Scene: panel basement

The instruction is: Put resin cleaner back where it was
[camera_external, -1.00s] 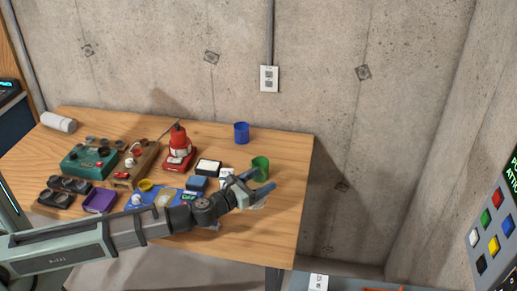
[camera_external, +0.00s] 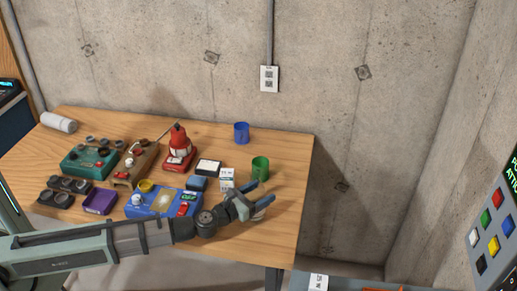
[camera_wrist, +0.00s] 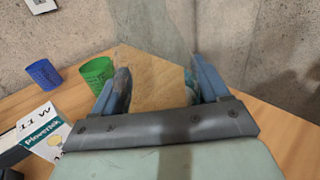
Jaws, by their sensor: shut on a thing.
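My gripper (camera_external: 262,194) is over the right part of the table, near its right edge, in the external view. In the wrist view my gripper (camera_wrist: 160,78) has its blue fingers apart, with a pale, see-through shape between and beyond them. It is shut on this pale thing, whose outline is faint; I cannot read a label on it or tell whether it is the resin cleaner. A white box with printed text (camera_external: 227,179) stands on the table left of the gripper, and shows in the wrist view (camera_wrist: 43,133).
A green cup (camera_external: 260,168) stands just behind the gripper and a blue cup (camera_external: 241,133) farther back. A blue device (camera_external: 165,201), a red device (camera_external: 178,158) and several other items crowd the table's left and middle. Bare wood (camera_external: 285,165) lies at the right.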

